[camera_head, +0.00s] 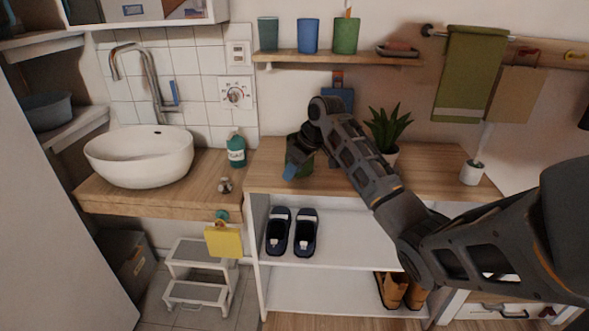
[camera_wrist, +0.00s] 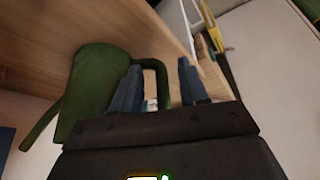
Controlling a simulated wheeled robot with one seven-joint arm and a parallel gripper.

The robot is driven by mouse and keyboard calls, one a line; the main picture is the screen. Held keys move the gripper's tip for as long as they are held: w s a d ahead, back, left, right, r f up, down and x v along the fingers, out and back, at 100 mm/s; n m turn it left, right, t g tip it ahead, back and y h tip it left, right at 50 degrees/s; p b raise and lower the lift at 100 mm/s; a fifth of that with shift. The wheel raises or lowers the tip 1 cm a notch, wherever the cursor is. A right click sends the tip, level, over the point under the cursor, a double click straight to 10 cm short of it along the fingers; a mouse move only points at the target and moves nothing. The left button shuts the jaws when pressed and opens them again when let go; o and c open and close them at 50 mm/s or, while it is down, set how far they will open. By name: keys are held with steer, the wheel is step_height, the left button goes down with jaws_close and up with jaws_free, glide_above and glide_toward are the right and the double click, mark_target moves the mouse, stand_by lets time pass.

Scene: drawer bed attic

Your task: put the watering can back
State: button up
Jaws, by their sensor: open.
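A dark green watering can (camera_wrist: 93,85) fills the left of the wrist view, with its spout (camera_wrist: 40,132) pointing down-left and its handle loop on the right. My gripper (camera_wrist: 158,82) is open, and part of the handle shows between its two blue fingers. I cannot tell whether either finger touches it. In the head view the can (camera_head: 305,167) stands on the wooden counter, mostly hidden behind my gripper (camera_head: 291,169) and wrist.
The wooden counter (camera_head: 436,175) holds a potted plant (camera_head: 388,130) and a white brush holder (camera_head: 472,173). A wall shelf (camera_head: 340,58) with several cups hangs above. A sink (camera_head: 140,158) and green bottle (camera_head: 236,151) are left. Shoes (camera_head: 292,232) stand on the shelf below.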

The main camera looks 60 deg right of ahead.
steer(key=v, duration=1.2)
steer(key=w+a+f+m+t, duration=0.1)
steer(key=w+a+f+t, duration=0.1)
steer(key=a+f, duration=0.45)
steer(key=w+a+f+t, duration=0.1)
steer(key=w+a+f, duration=0.15)
steer(key=a, duration=0.75)
steer(key=w+a+f+m+t, duration=0.1)
steer(key=w+a+f+t, duration=0.1)
steer(key=a+f, duration=0.5)
steer(key=s+a+f+m+t, duration=0.1)
steer(key=s+a+f, duration=0.1)
steer(key=s+a, duration=0.8)
steer(key=s+a+t, duration=0.1)
steer(key=s+a, duration=0.6)
steer(key=s, duration=0.1)
steer(key=s+r+n+t, duration=0.1)
steer(key=s+r+n, duration=0.1)
steer(key=s+r, duration=0.3)
steer(key=s+a+r+n+t, duration=0.1)
steer(key=s+r+t, duration=0.1)
steer(key=s+r, duration=0.4)
steer(key=s, duration=0.5)
steer(key=shift+a+r+n+y, duration=0.25)
steer(key=shift+r+n+y, duration=0.05)
steer(key=shift+n, duration=0.1)
